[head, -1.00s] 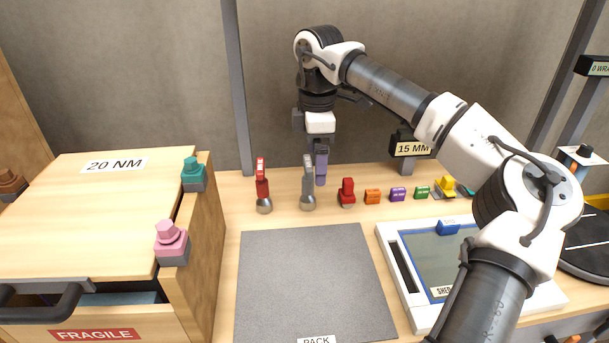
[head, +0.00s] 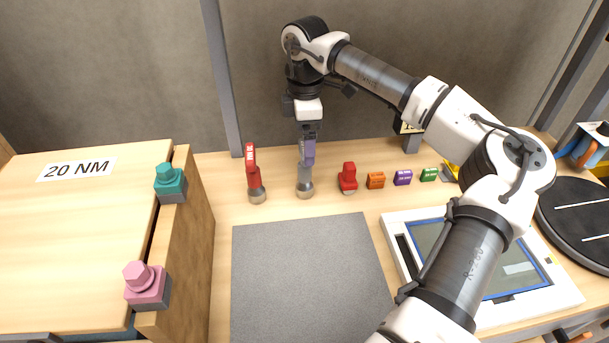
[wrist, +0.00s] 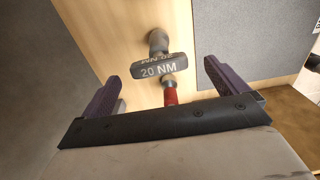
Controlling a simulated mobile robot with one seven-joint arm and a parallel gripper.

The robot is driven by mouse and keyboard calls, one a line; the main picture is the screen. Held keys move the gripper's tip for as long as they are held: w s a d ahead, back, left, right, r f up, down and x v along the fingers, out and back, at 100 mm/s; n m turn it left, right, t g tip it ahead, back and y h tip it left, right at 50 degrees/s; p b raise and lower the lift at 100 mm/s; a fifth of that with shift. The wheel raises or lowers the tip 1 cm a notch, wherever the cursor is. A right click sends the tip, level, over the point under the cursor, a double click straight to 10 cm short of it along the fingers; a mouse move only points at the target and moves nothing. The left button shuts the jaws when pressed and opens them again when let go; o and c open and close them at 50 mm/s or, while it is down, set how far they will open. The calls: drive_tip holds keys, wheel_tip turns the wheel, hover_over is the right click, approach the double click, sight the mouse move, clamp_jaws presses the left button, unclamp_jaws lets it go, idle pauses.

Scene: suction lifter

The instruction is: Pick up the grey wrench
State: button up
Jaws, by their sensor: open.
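The grey wrench (head: 305,188) stands upright on the workbench, between the red wrench (head: 255,180) and a short red piece. My gripper (head: 308,150) is open, pointing down, and overlaps the top of the grey wrench in the head view, hiding it. In the wrist view, the grey wrench's end, marked 20 NM (wrist: 160,69), shows ahead of the space between my two spread purple fingers (wrist: 163,88). Part of the red wrench (wrist: 170,96) shows below it there. I see no grip on either wrench.
A short red piece (head: 348,178) and orange, purple and green blocks stand in a row to the right. A grey mat (head: 310,280) lies in front, with a framed panel (head: 540,300) beside it. A wooden cabinet labelled 20 NM (head: 80,230) stands left.

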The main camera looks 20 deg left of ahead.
sight(305, 172)
drive_tip(key=shift+a+f+p, duration=0.1)
drive_tip(key=shift+f+p, duration=1.3)
drive_tip(key=shift+f, duration=2.15)
drive_tip(key=shift+c, duration=0.2)
drive_tip(key=c, duration=1.2)
